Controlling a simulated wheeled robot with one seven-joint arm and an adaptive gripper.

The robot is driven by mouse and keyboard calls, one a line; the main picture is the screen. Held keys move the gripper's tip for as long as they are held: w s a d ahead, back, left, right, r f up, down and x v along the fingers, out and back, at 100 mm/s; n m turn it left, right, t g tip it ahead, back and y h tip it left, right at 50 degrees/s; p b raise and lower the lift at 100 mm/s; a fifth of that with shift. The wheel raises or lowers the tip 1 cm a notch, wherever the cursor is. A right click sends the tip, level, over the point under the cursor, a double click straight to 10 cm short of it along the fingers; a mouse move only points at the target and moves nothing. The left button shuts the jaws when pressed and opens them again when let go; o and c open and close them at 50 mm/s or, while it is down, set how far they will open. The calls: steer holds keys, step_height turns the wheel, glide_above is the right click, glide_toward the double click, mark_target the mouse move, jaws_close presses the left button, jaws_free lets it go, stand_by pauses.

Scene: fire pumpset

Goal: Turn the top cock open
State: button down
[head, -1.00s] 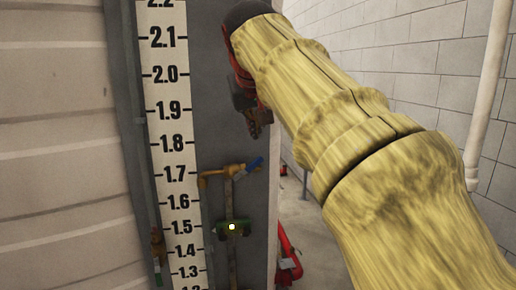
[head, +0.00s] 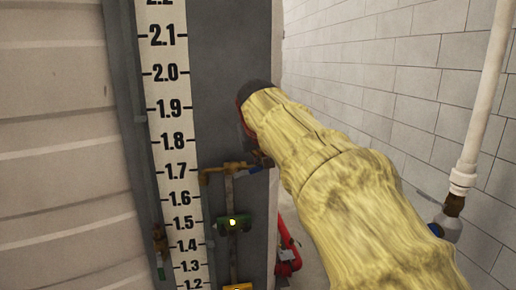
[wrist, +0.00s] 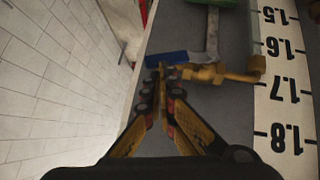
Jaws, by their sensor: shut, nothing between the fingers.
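The top cock is a brass valve (head: 227,168) near the 1.7 mark in the head view, with a blue lever (head: 255,170) at its right end. In the wrist view, which is upside down, the brass body (wrist: 225,75) and blue lever (wrist: 168,59) lie just ahead of the fingers. The lever points sideways, away from the scale. My gripper (wrist: 160,72) is shut and empty, its tips close to the lever and cock end. I cannot tell whether they touch. In the head view, my gripper (head: 262,159) is mostly hidden by my arm and partly covers the lever.
A white numbered scale (head: 165,100) stands left of the cock. A green fitting (head: 233,223) and a yellow one (head: 237,287) sit below on the same vertical pipe. A white pipe (head: 483,110) runs along the block wall.

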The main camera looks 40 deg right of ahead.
steer(key=shift+f, duration=0.1)
steer(key=f+b, duration=0.1)
steer(key=d+b, duration=0.1)
steer(key=shift+s+d+f+b, duration=0.15)
steer(key=shift+s+f+b, duration=0.2)
stand_by(0.4)
steer(key=s+a+r, duration=0.4)
steer(key=s+r, duration=0.1)
steer(key=r, duration=0.6)
steer(key=shift+s+p, duration=0.4)
